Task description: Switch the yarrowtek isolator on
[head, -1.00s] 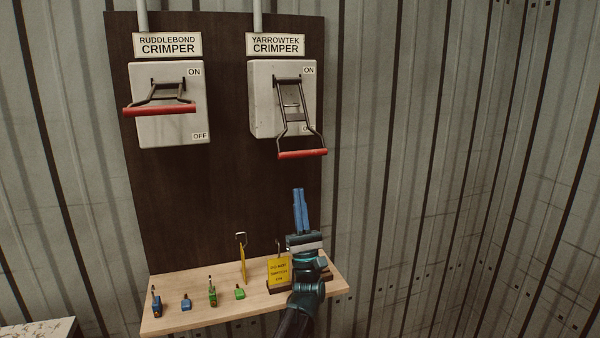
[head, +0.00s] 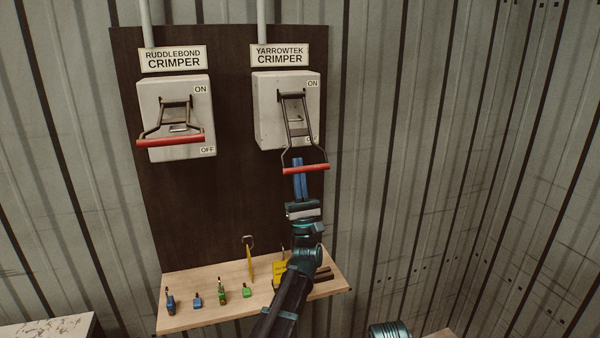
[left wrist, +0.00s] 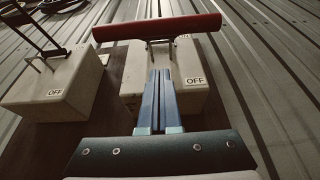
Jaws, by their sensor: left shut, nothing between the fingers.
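The yarrowtek isolator (head: 270,115) is a pale grey box under its YARROWTEK CRIMPER sign (head: 280,55). Its lever hangs down and outward past the OFF end, with the red bar (head: 318,168) below the box. My left gripper (head: 299,160) is shut and empty, blue fingers pointing up. Its tips reach just above the bar in the head view, seemingly on the bar's box side. In the left wrist view the fingertips (left wrist: 160,72) lie below the red bar (left wrist: 155,27), in front of the box (left wrist: 195,100); contact cannot be told. My right gripper is not in view.
The ruddlebond isolator (head: 160,95) stands to the left, its red bar (head: 170,140) sticking out. The board between shelf and boxes is clear.

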